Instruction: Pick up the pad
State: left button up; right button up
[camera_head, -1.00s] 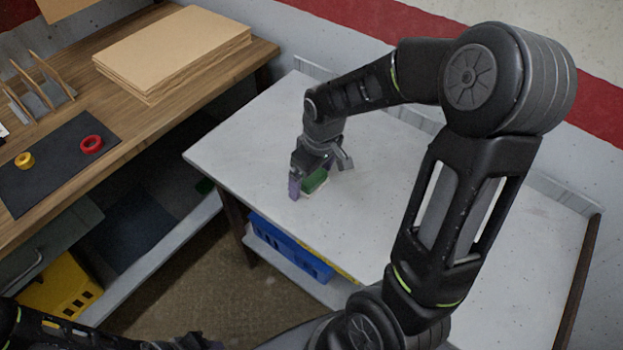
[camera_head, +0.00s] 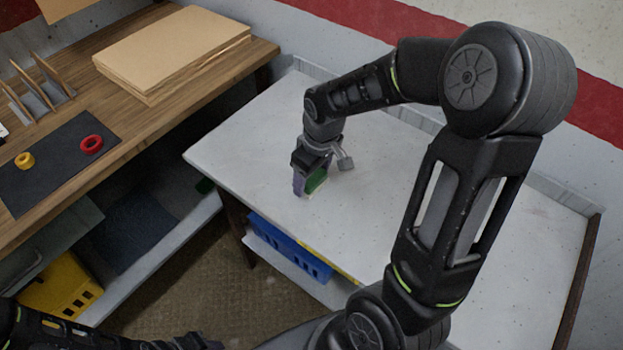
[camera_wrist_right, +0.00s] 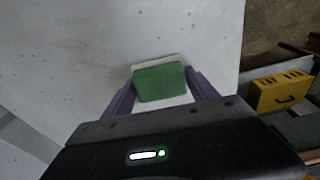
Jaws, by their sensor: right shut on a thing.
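The pad (camera_head: 317,181) is a small green block with a pale layer along one side, at the white table's left part. It also shows in the right wrist view (camera_wrist_right: 160,83), between the two purple fingers. My right gripper (camera_head: 309,184) is shut on the pad from both sides, pointing down. In the right wrist view my right gripper (camera_wrist_right: 160,77) has a finger at each end of the pad. I cannot tell whether the pad touches the tabletop. My left arm's end (camera_head: 190,342) shows at the bottom edge; its fingers cannot be made out.
The white table (camera_head: 245,150) is otherwise clear around the pad. A wooden bench at left holds a cardboard stack (camera_head: 175,50), a dark mat (camera_head: 55,165), a red ring (camera_head: 91,144) and a yellow ring (camera_head: 25,160). A blue crate (camera_head: 290,250) sits under the table.

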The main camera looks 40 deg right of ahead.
jog(key=shift+c, duration=0.4)
jog(key=shift+r, duration=0.1)
jog(key=shift+r, duration=0.25)
notch_tip(320, 180, up, 9)
jog(key=shift+r, duration=0.2)
jog(key=o, duration=0.8)
jog(key=c, duration=0.6)
jog(key=w+a+f, duration=0.1)
jog(key=w+a, duration=0.2)
jog(key=a, duration=0.1)
jog(key=w+a+f+m, duration=0.1)
jog(key=w+a+f, duration=0.1)
jog(key=w+a, duration=0.1)
jog(key=w+a+f+m, duration=0.1)
jog(key=w+a+f, duration=0.1)
jog(key=w+a, duration=0.2)
jog(key=shift+w+a, duration=0.1)
jog(key=shift+a, duration=0.2)
jog(key=shift+c, duration=0.2)
jog(key=shift+w+a+f+m, duration=0.15)
jog(key=shift+a+m, duration=0.15)
jog(key=shift+a, duration=0.05)
